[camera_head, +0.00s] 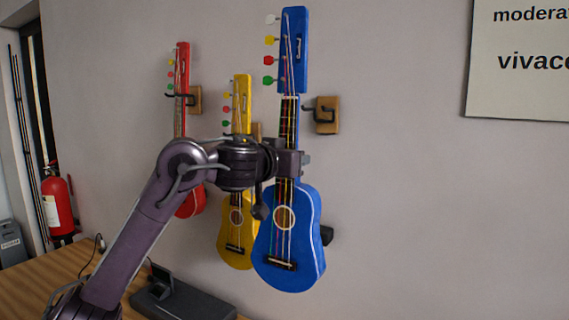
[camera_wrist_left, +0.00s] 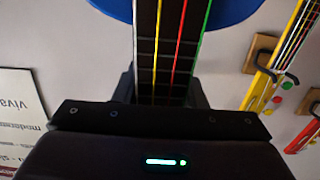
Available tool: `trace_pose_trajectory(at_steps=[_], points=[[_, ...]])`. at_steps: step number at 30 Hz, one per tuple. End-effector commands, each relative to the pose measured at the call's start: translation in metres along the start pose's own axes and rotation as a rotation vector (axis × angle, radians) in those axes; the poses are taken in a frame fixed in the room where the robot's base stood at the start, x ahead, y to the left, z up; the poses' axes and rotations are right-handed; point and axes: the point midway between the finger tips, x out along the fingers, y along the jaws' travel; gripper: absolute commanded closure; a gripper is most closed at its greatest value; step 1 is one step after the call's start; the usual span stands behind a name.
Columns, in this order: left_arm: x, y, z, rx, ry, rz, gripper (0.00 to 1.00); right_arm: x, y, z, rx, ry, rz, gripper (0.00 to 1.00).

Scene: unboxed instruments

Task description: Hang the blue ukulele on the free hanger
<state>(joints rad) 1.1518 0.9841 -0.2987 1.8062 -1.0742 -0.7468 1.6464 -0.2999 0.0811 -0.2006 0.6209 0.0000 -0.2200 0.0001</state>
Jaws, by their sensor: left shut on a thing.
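The blue ukulele (camera_head: 288,240) is upright in the head view, its headstock at the top and its round body below. My left gripper (camera_head: 292,163) is shut on its neck, just above the body. In the left wrist view the dark fretboard (camera_wrist_left: 168,60) with coloured strings runs between the fingers of my left gripper (camera_wrist_left: 165,88). A hanger (camera_head: 326,115) with a wooden block and dark hook is on the wall, just right of the ukulele's neck, and nothing hangs on it. My right gripper is not in view.
A yellow ukulele (camera_head: 236,235) and a red ukulele (camera_head: 183,75) hang on the wall to the left. A wooden table (camera_head: 60,268) with a dark stand (camera_head: 180,302) is below. A fire extinguisher (camera_head: 57,205) stands at far left. The wall at right is clear below a poster (camera_head: 520,85).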

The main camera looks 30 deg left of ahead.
Motion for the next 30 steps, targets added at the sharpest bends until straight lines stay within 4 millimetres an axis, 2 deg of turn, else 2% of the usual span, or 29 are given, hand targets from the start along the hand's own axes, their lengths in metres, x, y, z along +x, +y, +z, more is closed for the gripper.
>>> trace_pose_trajectory(at_steps=[15, 30], points=[[0.06, 0.0, -0.005, -0.002, 0.002, -0.002, 0.86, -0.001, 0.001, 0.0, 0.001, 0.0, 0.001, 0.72], [0.117, 0.001, -0.012, -0.004, 0.001, 0.001, 0.86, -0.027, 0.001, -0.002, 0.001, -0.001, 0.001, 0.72]])
